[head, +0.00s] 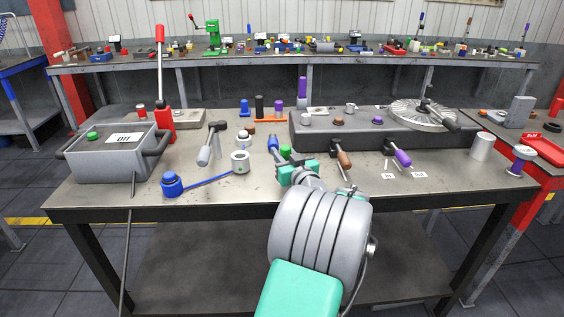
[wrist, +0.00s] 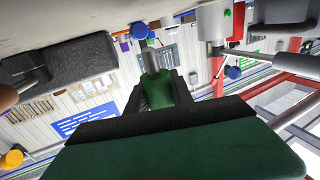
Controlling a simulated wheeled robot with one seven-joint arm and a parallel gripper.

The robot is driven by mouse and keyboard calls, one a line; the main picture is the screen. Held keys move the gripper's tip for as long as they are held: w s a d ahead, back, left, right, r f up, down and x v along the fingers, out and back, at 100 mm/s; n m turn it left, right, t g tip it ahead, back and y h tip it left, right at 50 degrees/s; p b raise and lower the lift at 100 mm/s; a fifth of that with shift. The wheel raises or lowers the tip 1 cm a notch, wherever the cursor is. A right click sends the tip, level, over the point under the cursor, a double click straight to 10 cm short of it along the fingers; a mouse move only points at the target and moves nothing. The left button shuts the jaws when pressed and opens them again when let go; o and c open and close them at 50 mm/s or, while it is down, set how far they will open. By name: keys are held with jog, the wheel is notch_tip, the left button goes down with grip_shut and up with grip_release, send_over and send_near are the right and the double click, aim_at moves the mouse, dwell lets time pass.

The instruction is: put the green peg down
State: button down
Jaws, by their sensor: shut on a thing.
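The green peg (wrist: 156,90) sits between the two black fingers of my gripper (wrist: 158,94) in the wrist view, with a grey shaft-like part showing past its far end. The fingers are shut on its sides. In the head view my gripper (head: 290,168) is over the front middle of the grey workbench (head: 225,198), and a small bit of the green peg (head: 286,151) shows just beyond it. My wrist hides much of the gripper there. I cannot tell whether the peg touches the bench.
A grey block (head: 400,138) with a round finned plate (head: 420,115) lies right of the gripper. Brown-handled (head: 344,158) and purple-handled (head: 402,157) tools lie close by. The front bench strip is mostly clear.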

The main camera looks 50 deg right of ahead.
jog(key=shift+w+f, duration=0.1)
jog(key=shift+f, duration=1.75)
jog(key=c, duration=1.1)
grip_release()
jog(key=shift+r, duration=0.15)
jog(key=shift+s, duration=0.2)
jog(key=b+v, duration=0.1)
jog(key=v, duration=1)
jog(key=shift+s+a+r, duration=0.1)
jog(key=shift+s+a, duration=0.1)
jog(key=shift+s, duration=0.1)
